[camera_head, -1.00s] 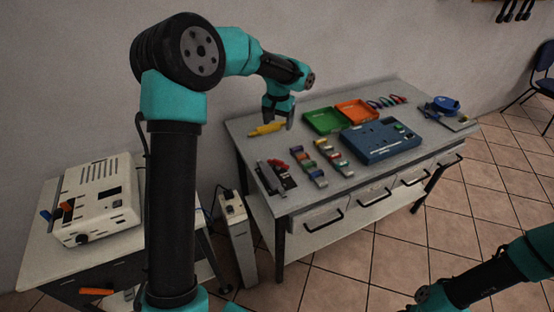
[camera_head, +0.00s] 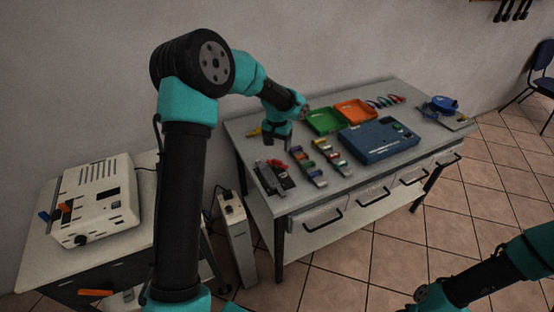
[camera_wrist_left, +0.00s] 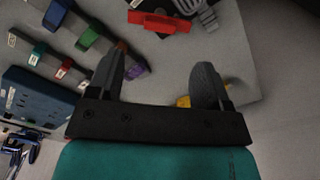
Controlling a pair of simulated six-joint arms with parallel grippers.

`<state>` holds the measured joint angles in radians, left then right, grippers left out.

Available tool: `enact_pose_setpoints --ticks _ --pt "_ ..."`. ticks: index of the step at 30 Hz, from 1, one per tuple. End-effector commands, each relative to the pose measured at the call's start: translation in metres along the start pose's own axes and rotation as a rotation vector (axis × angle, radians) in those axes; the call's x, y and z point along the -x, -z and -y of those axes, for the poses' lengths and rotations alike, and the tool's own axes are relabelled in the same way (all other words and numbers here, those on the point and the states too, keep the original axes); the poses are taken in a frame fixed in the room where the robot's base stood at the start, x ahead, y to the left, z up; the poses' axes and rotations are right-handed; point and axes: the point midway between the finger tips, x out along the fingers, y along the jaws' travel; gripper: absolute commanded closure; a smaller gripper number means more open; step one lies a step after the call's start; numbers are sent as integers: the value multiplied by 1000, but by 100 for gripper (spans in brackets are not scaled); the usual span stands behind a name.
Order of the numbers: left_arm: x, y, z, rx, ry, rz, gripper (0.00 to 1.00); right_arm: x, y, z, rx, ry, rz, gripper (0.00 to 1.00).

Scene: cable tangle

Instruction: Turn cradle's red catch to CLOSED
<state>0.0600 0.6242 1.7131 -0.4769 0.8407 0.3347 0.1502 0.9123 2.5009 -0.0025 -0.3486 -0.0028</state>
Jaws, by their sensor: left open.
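The red catch (camera_head: 277,163) sits on the dark cradle (camera_head: 284,181) near the left front of the workbench. In the left wrist view the red catch (camera_wrist_left: 160,22) is a red bar at the top, beside a grey ribbed part (camera_wrist_left: 198,10). I cannot read any mark of its position. My left gripper (camera_head: 276,148) is open and empty above the bench, just behind the cradle in the head view. In the left wrist view the open fingers (camera_wrist_left: 160,70) stand apart from the catch. My right arm shows at the lower right, but its gripper is not visible.
Two strips of coloured blocks (camera_head: 310,168) lie right of the cradle, with a blue box (camera_head: 380,141) beyond. Green (camera_head: 323,121) and orange (camera_head: 355,111) trays stand behind. A yellow tool (camera_head: 254,132) is partly hidden by my left gripper.

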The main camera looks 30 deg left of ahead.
Motion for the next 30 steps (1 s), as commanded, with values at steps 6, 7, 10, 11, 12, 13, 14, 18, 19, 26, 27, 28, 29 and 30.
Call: enact_pose_setpoints --ticks 6,7,10,11,12,13,14,18,19,26,27,28,29,30 --pt "-39 -1 0 1 0 4 28 0 0 0 0 0 0 57" --pt "-44 -1 0 0 0 4 28 0 0 0 0 0 0 57" --pt "-60 -1 0 0 0 5 28 0 0 0 0 0 0 57" --pt "-64 -1 0 0 0 4 28 0 0 0 0 0 0 57" --pt "-69 -1 0 1 0 3 28 0 0 0 0 0 0 57" --pt "-72 -1 0 1 0 3 28 0 0 0 0 0 0 57" --pt "-74 -1 0 1 0 3 28 0 0 0 0 0 0 57" --pt "-82 0 0 0 0 1 28 0 0 0 0 0 0 57" --pt "-82 0 0 0 0 1 28 0 0 0 0 0 0 57" --pt "-82 0 0 0 0 0 28 0 0 0 0 0 0 57" --pt "-82 0 0 0 0 1 30 0 0 0 0 0 0 57" --pt "-82 0 0 0 0 1 32 0 0 0 0 0 0 57" --pt "-82 0 0 0 0 1 35 0 0 0 0 0 0 57" --pt "-82 0 0 0 0 1 39 0 0 0 0 0 0 57"
